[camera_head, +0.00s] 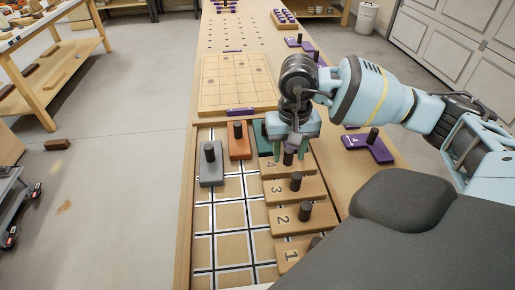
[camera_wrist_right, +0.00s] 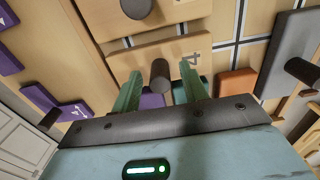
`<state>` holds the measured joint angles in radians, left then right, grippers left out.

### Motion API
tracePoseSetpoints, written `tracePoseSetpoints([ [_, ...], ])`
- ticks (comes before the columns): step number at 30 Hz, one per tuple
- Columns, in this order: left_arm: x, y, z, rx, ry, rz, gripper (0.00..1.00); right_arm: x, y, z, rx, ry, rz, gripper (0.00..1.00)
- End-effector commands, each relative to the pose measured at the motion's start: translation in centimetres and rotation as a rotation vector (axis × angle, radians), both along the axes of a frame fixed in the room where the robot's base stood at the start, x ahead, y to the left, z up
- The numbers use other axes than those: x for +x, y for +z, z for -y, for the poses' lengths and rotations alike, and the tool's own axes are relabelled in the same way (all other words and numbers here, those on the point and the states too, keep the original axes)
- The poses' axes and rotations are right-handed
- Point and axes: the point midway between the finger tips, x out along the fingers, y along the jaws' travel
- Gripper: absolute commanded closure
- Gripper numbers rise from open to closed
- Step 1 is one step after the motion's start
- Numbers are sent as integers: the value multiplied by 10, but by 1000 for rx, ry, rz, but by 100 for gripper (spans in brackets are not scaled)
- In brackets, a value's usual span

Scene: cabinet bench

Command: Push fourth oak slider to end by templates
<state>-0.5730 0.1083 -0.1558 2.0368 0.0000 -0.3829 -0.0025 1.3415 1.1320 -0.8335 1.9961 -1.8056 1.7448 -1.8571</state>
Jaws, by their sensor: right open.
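The fourth oak slider (camera_head: 277,167), marked 4, lies in the gridded tray (camera_head: 186,240), beyond the oak sliders marked 3 (camera_head: 290,190), 2 (camera_head: 300,218) and 1 (camera_head: 290,255). My right gripper (camera_head: 291,150) is open, pointing down over the fourth slider. In the right wrist view its green fingers (camera_wrist_right: 160,88) stand on either side of the dark knob (camera_wrist_right: 160,74), with no clear contact. The slider's numbered face (camera_wrist_right: 170,53) also shows there. The gripper hides part of the slider and its far edge. My left gripper is not in view.
A grey slider (camera_head: 211,172), an orange slider (camera_head: 238,148) and a partly hidden green slider (camera_head: 262,143) occupy the tray's far end. Purple pieces with knobs, one at the right (camera_head: 368,149), lie on the bench. A gridded board (camera_head: 235,82) lies beyond. The tray's left front squares are clear.

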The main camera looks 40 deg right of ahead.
Motion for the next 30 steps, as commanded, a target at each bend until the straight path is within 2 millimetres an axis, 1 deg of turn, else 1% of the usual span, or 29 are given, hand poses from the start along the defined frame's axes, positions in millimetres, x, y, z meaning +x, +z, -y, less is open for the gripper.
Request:
tracePoseSetpoints([
  [1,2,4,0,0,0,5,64,1,6,0,0,0,4,56],
  [3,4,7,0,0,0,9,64,1,10,0,0,0,4,56],
  [30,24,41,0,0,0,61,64,0,64,0,0,1,4,56],
])
